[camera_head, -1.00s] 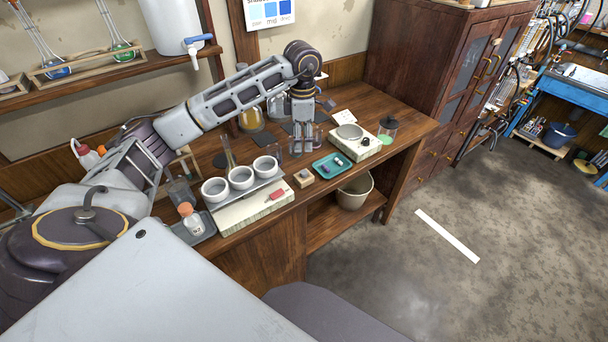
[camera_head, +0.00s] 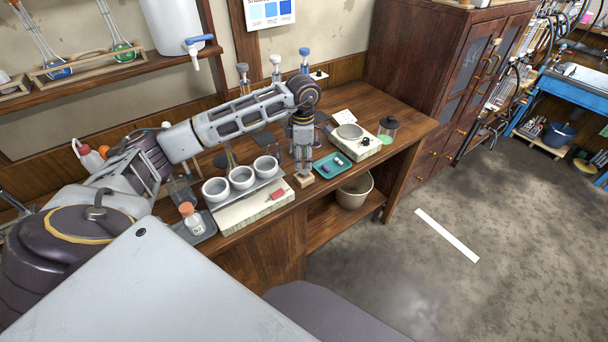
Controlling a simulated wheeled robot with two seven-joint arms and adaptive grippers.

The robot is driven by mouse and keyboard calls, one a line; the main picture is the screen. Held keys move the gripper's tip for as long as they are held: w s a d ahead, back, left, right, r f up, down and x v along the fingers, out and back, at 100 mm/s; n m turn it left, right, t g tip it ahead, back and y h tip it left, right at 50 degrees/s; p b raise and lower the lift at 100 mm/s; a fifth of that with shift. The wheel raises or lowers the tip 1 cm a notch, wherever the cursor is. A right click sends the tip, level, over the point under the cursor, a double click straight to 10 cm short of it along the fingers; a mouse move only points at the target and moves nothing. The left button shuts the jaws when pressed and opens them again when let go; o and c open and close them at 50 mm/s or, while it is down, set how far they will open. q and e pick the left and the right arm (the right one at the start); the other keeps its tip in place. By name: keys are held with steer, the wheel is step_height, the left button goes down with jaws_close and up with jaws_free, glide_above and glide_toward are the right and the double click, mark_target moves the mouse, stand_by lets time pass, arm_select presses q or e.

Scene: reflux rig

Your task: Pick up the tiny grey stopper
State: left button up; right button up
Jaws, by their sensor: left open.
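My left gripper (camera_head: 303,168) points straight down over a small wooden block (camera_head: 304,181) at the bench's front edge. The jaws are open, with the fingertips right at the block's top. The fingers cover the block's top, so I cannot tell what sits on it or whether they touch it. I cannot make out the tiny grey stopper for certain. A teal tray (camera_head: 321,171) just right of the gripper holds a few very small dark and pale pieces. My right gripper is not in view.
Left of the gripper, three white bowls (camera_head: 241,178) stand in a row behind a pale slab (camera_head: 232,216) with a red item. A hotplate with a dish (camera_head: 350,132) and a green-bottomed jar (camera_head: 387,128) stand to the right. A bin (camera_head: 354,192) is below.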

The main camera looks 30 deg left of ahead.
mark_target(304, 172)
arm_select(q)
steer(key=shift+d+f+p, duration=0.15)
steer(key=shift+f+p, duration=0.1)
steer(key=shift+f, duration=0.65)
steer(key=shift+d+f+p, duration=0.15)
steer(key=shift+f+p, duration=0.05)
steer(key=shift+f, duration=1.45)
steer(key=c, duration=0.8)
